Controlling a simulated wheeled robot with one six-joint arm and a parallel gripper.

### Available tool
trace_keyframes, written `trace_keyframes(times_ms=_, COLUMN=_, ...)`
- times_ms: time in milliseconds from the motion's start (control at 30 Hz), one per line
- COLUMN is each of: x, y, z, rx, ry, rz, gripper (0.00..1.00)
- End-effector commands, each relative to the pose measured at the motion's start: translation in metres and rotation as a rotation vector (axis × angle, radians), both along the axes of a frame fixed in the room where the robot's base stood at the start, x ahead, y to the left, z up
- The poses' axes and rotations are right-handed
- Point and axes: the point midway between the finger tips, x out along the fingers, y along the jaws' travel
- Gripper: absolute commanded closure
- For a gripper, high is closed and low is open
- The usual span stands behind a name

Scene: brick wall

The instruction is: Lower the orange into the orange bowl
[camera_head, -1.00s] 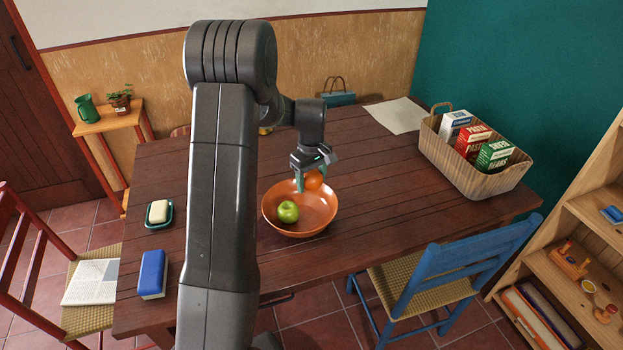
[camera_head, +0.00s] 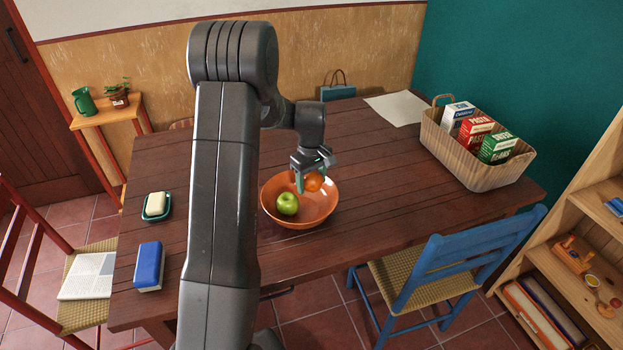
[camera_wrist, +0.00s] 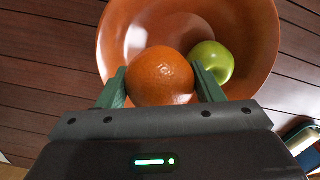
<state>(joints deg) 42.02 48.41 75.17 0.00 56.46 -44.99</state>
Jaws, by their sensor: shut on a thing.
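The orange bowl (camera_head: 318,212) stands on the dark wooden table, and a green apple (camera_head: 288,204) lies in its left part. My gripper (camera_head: 307,183) is shut on the orange (camera_head: 315,181) over the back part of the bowl. In the wrist view the orange (camera_wrist: 160,76) sits between the two green fingers of the gripper (camera_wrist: 161,86). I cannot tell whether the orange touches the bowl.
A wicker basket (camera_head: 456,165) with several boxes stands at the table's right. A soap dish (camera_head: 157,206) and a blue-and-white block (camera_head: 149,267) lie at the left. White paper (camera_head: 398,108) lies at the back. A blue chair (camera_head: 440,262) stands at the front right. The table right of the bowl is clear.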

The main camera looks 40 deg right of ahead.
Motion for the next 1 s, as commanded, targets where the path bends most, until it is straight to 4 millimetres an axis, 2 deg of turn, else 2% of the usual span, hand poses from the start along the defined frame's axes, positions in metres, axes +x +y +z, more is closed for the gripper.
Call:
trace_keyframes(times_ms=500, x=0.000, y=0.000, z=-0.026, rx=-0.001, ry=-0.001, rz=0.000, gripper=0.67)
trace_keyframes(times_ms=1000, x=0.000, y=0.000, z=-0.026, rx=-0.001, ry=-0.001, rz=0.000, gripper=0.67)
